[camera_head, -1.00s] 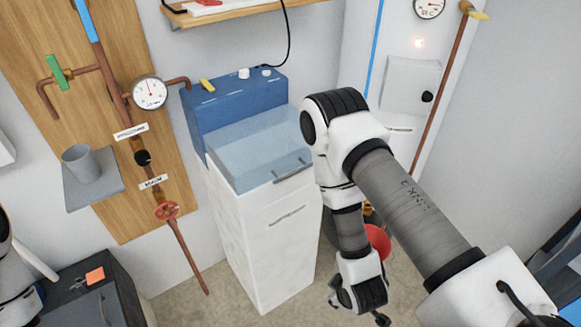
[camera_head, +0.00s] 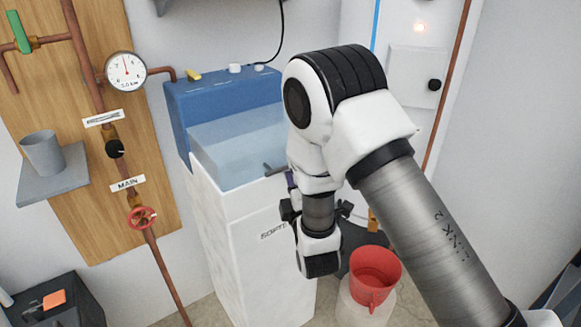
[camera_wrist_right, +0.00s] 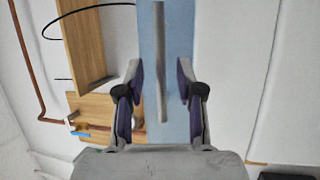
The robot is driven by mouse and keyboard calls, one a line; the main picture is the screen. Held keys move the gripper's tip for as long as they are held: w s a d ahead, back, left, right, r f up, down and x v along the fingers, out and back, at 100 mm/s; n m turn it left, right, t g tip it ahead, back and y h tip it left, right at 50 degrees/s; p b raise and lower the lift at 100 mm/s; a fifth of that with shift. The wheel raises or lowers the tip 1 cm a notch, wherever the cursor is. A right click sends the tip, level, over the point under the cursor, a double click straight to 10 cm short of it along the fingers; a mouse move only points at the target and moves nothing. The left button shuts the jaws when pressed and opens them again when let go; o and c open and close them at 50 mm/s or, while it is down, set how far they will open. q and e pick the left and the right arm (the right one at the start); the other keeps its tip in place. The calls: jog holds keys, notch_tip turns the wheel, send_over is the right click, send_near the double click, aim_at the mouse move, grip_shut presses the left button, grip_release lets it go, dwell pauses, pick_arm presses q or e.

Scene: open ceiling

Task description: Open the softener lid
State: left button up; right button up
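The softener (camera_head: 255,235) is a tall white cabinet with a blue top panel. Its lid (camera_head: 235,145) is pale blue, translucent and looks shut. A grey bar handle (camera_head: 274,170) sits at the lid's front edge, partly hidden by my right arm. My right gripper (camera_head: 288,182) is at this front edge, mostly hidden behind my arm in the head view. In the right wrist view the right gripper (camera_wrist_right: 160,82) is open. The handle (camera_wrist_right: 160,40) runs lengthwise between its purple-padded fingers, with gaps on both sides. My left gripper is not in view.
A red funnel-like cup (camera_head: 375,275) on a whitish container stands right of the softener. A wooden panel with copper pipes, a gauge (camera_head: 126,71) and a red valve wheel (camera_head: 141,217) is at left. A grey cup (camera_head: 42,153) stands on a shelf there.

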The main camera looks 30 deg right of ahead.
jog(key=x, duration=0.2)
jog(key=shift+w, duration=0.35)
grip_shut()
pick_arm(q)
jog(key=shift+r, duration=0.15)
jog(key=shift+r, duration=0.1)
pick_arm(e)
jog(key=shift+r, duration=0.1)
